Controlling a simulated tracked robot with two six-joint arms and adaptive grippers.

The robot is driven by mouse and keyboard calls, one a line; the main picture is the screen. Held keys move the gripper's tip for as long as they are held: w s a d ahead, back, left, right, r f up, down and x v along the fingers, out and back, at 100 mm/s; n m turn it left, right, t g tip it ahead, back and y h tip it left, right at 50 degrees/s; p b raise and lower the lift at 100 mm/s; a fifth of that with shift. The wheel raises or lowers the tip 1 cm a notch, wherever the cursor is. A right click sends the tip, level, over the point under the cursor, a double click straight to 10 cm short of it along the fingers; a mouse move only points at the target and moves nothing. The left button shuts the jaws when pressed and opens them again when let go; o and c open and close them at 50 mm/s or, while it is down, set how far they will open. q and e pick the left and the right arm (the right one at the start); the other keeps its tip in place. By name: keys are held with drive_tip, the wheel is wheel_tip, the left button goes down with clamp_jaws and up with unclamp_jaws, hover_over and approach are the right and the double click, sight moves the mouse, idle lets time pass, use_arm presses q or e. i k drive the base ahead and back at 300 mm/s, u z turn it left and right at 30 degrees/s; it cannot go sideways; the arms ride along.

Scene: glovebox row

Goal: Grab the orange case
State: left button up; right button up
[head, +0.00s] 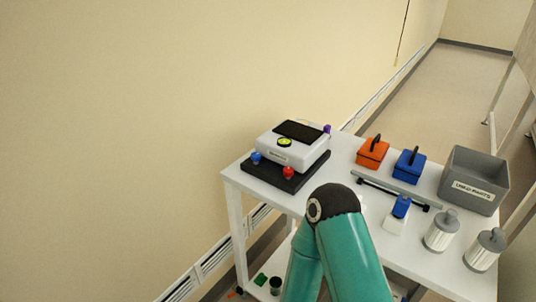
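The orange case (372,153) is a small box with a dark handle on top. It stands upright on the white table (347,146), toward the back in the head view, just left of a similar blue case (409,166). A teal arm link of mine with a dark joint rises from the bottom of the picture, in front of the table. Neither of my grippers shows, so I cannot see their distance from the orange case. Nothing visible touches the orange case.
A grey device on a black base (285,170) stands left of the case. A dark bar (393,192) lies in front of the cases. A grey bin (473,181), a blue-topped white item (398,214) and two grey-lidded canisters (441,231) stand to the right. A wall runs behind left.

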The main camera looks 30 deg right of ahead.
sight(373, 152)
drive_tip(key=u, duration=1.15)
drive_tip(key=i, duration=0.1)
drive_tip(key=z, duration=2.8)
drive_tip(key=k, duration=0.75)
drive_tip(key=z, duration=0.15)
drive_tip(key=i, duration=0.75)
drive_tip(key=u, duration=0.1)
